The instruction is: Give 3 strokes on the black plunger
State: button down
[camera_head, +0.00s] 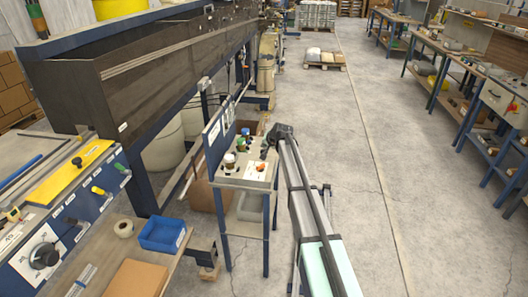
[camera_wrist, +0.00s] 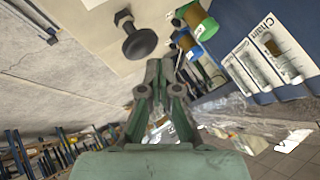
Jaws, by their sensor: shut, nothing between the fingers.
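A black plunger (camera_wrist: 140,42) with a round, wide head and a thin stem stands on a pale beige surface (camera_wrist: 85,25) in the wrist view. My gripper (camera_wrist: 164,63) is shut and empty. In that view its fingertips show just below and to the right of the plunger's head, with a small visible gap between them. In the head view my arm reaches to the small workstation table (camera_head: 228,182), and the dark wrist end hides part of its right edge. I cannot clearly pick out the plunger there.
Jars with blue (camera_wrist: 207,29) and green (camera_wrist: 185,43) lids stand beside the gripper in the wrist view. A blue labelled panel (camera_wrist: 262,85) rises behind them. In the head view, a blue bin (camera_head: 162,233) sits on the left bench.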

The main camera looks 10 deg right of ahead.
jog(key=shift+r, duration=0.1)
jog(key=shift+r+p, duration=0.7)
jog(key=shift+r, duration=1.7)
